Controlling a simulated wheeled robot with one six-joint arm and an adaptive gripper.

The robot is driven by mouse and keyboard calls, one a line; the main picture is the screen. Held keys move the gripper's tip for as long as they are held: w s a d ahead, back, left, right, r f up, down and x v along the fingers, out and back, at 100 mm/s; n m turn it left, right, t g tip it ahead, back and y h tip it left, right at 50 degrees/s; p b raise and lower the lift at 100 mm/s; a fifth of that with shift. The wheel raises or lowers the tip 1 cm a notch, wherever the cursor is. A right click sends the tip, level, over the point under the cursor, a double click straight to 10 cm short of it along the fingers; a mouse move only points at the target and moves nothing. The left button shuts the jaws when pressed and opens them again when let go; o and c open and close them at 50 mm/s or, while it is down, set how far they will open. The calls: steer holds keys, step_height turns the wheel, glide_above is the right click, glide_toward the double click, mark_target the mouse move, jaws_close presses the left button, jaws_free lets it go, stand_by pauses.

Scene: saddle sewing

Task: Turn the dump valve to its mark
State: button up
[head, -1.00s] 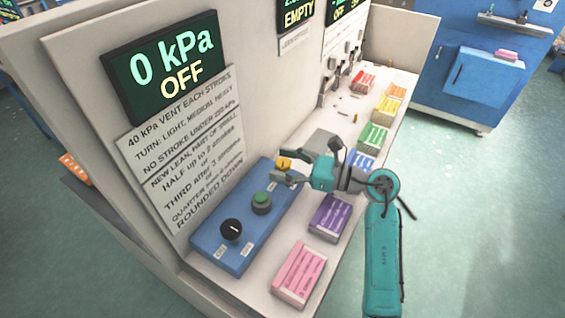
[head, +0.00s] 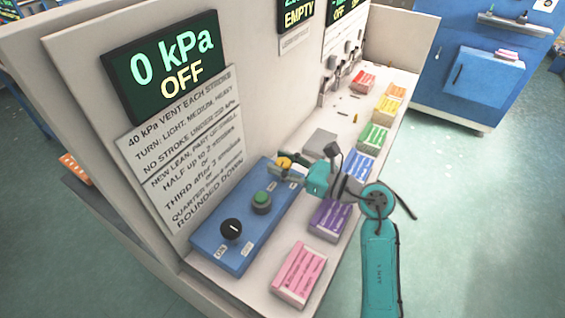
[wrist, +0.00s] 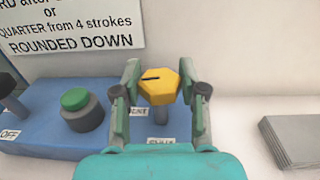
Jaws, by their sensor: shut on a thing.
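The dump valve is a yellow hexagonal knob (wrist: 160,88) with a short black line on its top, pointing left in the wrist view. It stands on a post at the far end of the blue control box (wrist: 40,135). In the head view the yellow knob (head: 284,161) is partly hidden by my gripper (head: 285,171). In the wrist view my gripper (wrist: 160,92) has one finger on each side of the knob and is shut on it. Two white labels (wrist: 138,111) lie below the knob; their words are partly hidden or too small to read surely.
A green button (head: 261,198) and a black dial (head: 231,229) share the blue box. The screen (head: 165,65) reads 0 kPa OFF. A grey stack (wrist: 290,140) lies right of the valve. Coloured boxes, including purple (head: 329,218) and pink (head: 299,274), line the bench.

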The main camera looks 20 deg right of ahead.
steer(key=shift+m+t+h, duration=0.5)
steer(key=shift+h, duration=0.3)
steer(key=o, duration=1.2)
steer(key=shift+c, duration=0.2)
steer(key=v, duration=1.2)
steer(key=shift+s+f, duration=0.1)
